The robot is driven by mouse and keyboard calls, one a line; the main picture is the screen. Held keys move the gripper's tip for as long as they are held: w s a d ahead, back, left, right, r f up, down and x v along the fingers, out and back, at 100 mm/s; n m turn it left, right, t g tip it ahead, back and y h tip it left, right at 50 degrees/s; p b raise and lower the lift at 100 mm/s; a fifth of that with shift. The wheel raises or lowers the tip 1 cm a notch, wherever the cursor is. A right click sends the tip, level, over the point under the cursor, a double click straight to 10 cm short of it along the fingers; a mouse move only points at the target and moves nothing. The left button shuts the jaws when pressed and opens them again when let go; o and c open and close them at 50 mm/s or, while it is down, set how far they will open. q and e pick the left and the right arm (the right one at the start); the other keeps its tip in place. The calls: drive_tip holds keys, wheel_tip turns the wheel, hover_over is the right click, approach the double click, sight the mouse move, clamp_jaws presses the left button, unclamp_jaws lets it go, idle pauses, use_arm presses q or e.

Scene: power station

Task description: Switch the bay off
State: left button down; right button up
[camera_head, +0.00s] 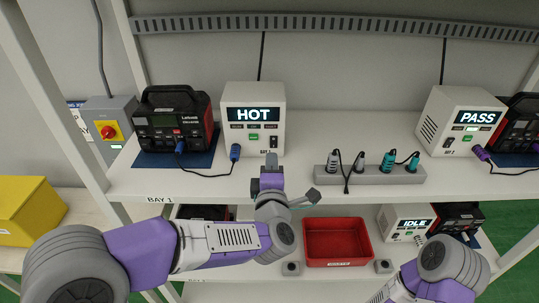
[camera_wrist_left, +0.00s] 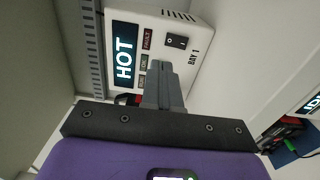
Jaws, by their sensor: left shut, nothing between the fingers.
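The bay 1 unit (camera_head: 252,132) is a white box on the upper shelf with a lit HOT display (camera_head: 252,114). In the left wrist view, the unit (camera_wrist_left: 205,50) shows the HOT display (camera_wrist_left: 124,54), a FAULT label and a black rocker switch (camera_wrist_left: 176,41) beside the words BAY 1. My left gripper (camera_head: 272,160) is shut and empty, just in front of the unit's lower front. In the left wrist view its fingertips (camera_wrist_left: 158,68) point at the button panel, below the rocker; contact cannot be told. My right arm shows at lower right, its gripper out of view.
A black battery device (camera_head: 172,122) on a blue mat is cabled beside the unit. A grey box with a red rotary knob (camera_head: 108,131) is at left. A power strip (camera_head: 370,174) and a PASS unit (camera_head: 458,120) stand right. A red bin (camera_head: 337,242) is below.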

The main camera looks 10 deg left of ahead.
use_arm(q)
drive_tip(key=s, duration=0.2)
drive_tip(key=s+d, duration=0.1)
drive_tip(key=s, duration=0.2)
drive_tip(key=shift+s+r, duration=0.1)
drive_tip(key=shift+r, duration=0.1)
idle(0.3)
